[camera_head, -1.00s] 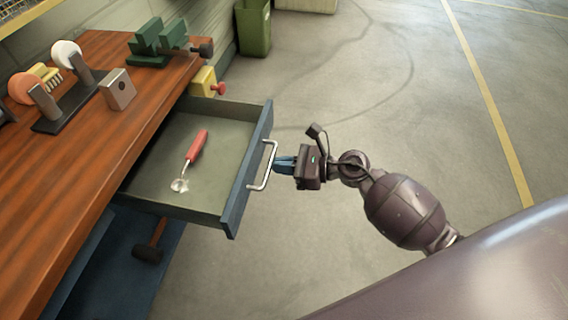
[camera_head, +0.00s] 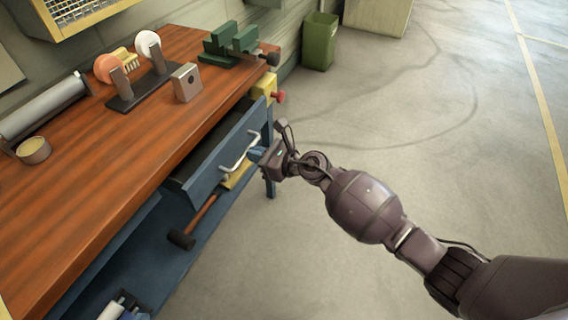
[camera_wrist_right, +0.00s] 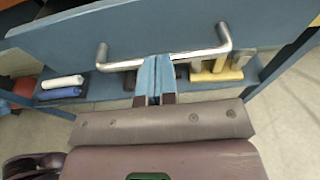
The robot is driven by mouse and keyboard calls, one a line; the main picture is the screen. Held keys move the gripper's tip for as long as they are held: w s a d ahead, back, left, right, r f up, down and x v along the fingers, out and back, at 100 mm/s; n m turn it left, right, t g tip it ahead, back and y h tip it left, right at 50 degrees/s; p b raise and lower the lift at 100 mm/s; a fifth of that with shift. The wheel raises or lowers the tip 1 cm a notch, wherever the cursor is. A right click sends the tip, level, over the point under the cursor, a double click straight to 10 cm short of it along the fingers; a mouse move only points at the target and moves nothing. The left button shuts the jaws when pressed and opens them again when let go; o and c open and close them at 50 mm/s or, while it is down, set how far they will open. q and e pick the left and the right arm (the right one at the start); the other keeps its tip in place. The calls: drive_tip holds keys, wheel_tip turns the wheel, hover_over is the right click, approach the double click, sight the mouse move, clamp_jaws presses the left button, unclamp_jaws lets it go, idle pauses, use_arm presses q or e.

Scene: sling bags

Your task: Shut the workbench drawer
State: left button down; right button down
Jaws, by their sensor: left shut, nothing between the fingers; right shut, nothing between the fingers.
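The workbench drawer's blue front (camera_head: 212,165) stands a short way out from under the wooden bench top, with a dark gap behind it. Its inside is hidden. The silver handle (camera_head: 240,152) also shows in the right wrist view (camera_wrist_right: 195,53). My right gripper (camera_head: 257,154) is shut and empty, with its blue fingertips at the handle bar. In the right wrist view the closed fingers (camera_wrist_right: 157,62) meet the middle of the bar, close against the drawer front (camera_wrist_right: 160,25). Exact contact cannot be told. My left gripper is out of view.
The bench top (camera_head: 130,185) holds a green vise (camera_head: 230,45), a grinder-like tool (camera_head: 140,85) and a metal block (camera_head: 186,82). A mallet (camera_head: 183,239) lies below the drawer. A green bin (camera_head: 320,42) stands behind. The floor to the right is clear.

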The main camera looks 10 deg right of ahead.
sight(235, 147)
drive_tip(key=x, duration=0.4)
drive_tip(key=r+x, duration=0.1)
drive_tip(key=x, duration=0.1)
drive_tip(key=shift+w+a+b, duration=0.2)
drive_tip(key=shift+a+b, duration=0.05)
drive_tip(key=shift+b, duration=0.1)
drive_tip(key=shift+w+a, duration=0.35)
drive_tip(key=shift+a, duration=0.2)
drive_tip(key=shift+r, duration=0.2)
drive_tip(key=shift+w+a+r, duration=0.1)
drive_tip(key=shift+r, duration=0.05)
